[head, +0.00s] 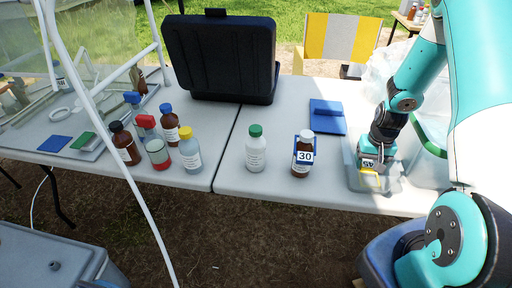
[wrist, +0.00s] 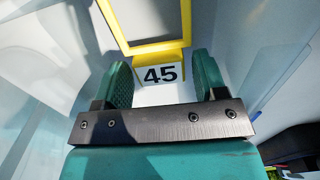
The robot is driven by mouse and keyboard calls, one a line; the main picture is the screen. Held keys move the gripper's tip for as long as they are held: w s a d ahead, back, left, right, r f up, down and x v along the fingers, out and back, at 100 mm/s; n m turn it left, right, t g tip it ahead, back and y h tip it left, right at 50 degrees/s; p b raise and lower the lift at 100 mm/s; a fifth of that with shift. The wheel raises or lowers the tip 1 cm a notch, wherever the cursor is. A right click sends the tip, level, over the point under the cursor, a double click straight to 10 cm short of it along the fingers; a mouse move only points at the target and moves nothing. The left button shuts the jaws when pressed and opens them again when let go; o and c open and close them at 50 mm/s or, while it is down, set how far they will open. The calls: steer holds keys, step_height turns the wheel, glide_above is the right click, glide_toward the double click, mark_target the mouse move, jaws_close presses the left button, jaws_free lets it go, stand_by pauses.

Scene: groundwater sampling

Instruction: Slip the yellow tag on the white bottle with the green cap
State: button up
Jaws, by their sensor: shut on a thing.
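The white bottle with the green cap (head: 256,150) stands upright on the right-hand table, near its front edge. No tag shows on it. The yellow tag (wrist: 160,60) has a square open frame and a white plate marked 45. In the wrist view my gripper (wrist: 163,83) is shut on the tag's plate, with a finger on each side. In the head view my gripper (head: 371,164) is low inside a clear bin (head: 392,183), well to the right of the bottle. The tag (head: 370,169) shows only as a small yellow piece there.
A brown bottle with a white cap (head: 303,153) wears a blue tag marked 30, between the green-capped bottle and the bin. A blue pad (head: 327,117) lies behind it. A black case (head: 222,55) stands at the back. Several bottles stand on the left.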

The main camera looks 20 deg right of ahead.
steer(key=shift+r+p, duration=1.6)
steer(key=shift+r, duration=0.7)
steer(key=shift+r, duration=0.15)
